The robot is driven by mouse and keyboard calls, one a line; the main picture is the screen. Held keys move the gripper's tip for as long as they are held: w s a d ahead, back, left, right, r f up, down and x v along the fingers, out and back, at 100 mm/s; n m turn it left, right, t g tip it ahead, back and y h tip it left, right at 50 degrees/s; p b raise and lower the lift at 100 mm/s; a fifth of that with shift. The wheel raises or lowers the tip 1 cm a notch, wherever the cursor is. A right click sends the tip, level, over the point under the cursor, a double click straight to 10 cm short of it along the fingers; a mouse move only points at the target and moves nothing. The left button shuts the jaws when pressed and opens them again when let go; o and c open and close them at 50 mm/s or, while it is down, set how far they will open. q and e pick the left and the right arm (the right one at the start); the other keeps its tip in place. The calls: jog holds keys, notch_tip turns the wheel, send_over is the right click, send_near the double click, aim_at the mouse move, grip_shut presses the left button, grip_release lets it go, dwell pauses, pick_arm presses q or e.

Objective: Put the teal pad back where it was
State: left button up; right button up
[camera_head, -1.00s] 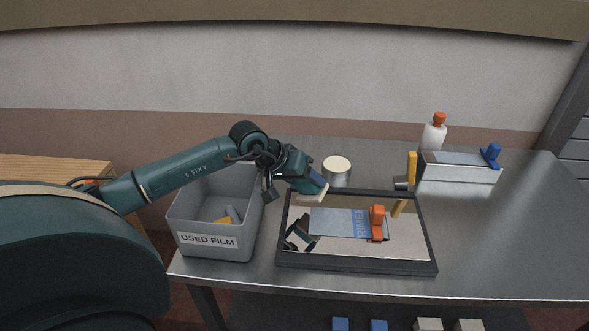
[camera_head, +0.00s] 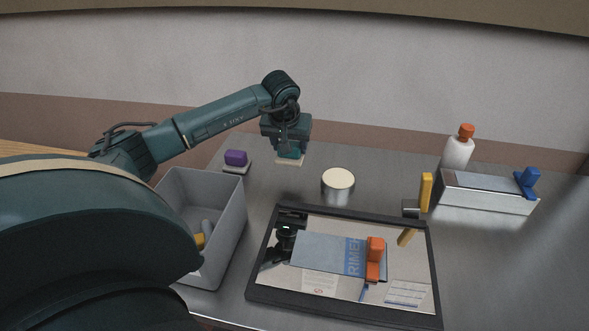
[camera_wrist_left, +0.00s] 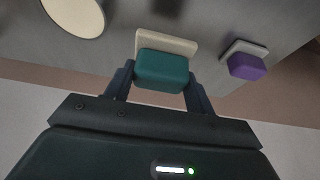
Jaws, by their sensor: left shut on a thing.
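The teal pad (camera_wrist_left: 163,70) has a teal top on a pale cream base. My left gripper (camera_head: 291,153) is shut on it, with one finger on each side in the left wrist view. In the head view the teal pad (camera_head: 291,158) hangs under the gripper, cream side down, near the back of the metal table (camera_head: 380,165). Whether it touches the table is hard to tell. My right gripper is not in view.
A purple pad (camera_head: 236,158) on a pale base lies left of the gripper. A round cream-topped tin (camera_head: 338,182) stands to the right. In front are a grey bin (camera_head: 240,215) and a dark-framed mirror-like panel (camera_head: 345,318). A bottle (camera_head: 458,152) and box (camera_head: 487,200) stand at the right.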

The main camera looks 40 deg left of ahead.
pick_arm(q)
notch_tip(320, 180, down, 3)
jog(key=shift+s+r, duration=0.1)
jog(key=shift+r, duration=0.05)
notch_tip(320, 180, down, 4)
jog(key=shift+f, duration=0.1)
jog(key=o, duration=0.8)
jog(key=shift+o, duration=0.4)
jog(key=v, duration=1.2)
jog(key=shift+d, duration=0.1)
